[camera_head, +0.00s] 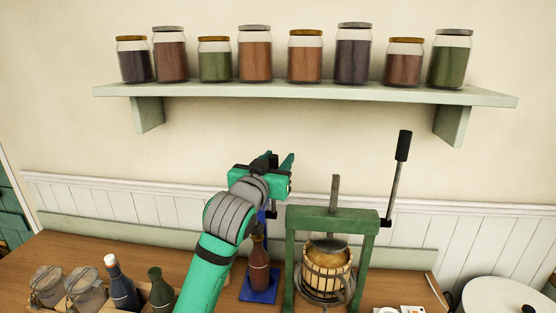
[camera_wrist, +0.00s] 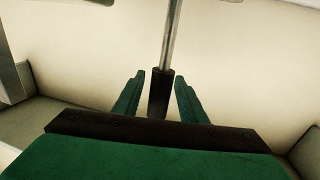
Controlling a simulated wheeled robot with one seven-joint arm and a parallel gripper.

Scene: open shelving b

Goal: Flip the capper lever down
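The capper is blue, with its base (camera_head: 259,290) on the table and a brown bottle (camera_head: 259,268) standing on it. My arm and gripper hide much of the capper's upper part. My gripper (camera_head: 279,158) is raised above the capper, in front of the wall. In the wrist view the gripper (camera_wrist: 160,79) is open. A dark lever grip (camera_wrist: 158,95) on a metal rod (camera_wrist: 172,38) lies between the two green fingers. Small gaps show on both sides of the grip.
A green fruit press (camera_head: 331,217) stands right of the capper, with its own black-handled lever (camera_head: 403,146) upright. A shelf (camera_head: 300,94) with several jars is above. Bottles and jars (camera_head: 82,290) stand at front left.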

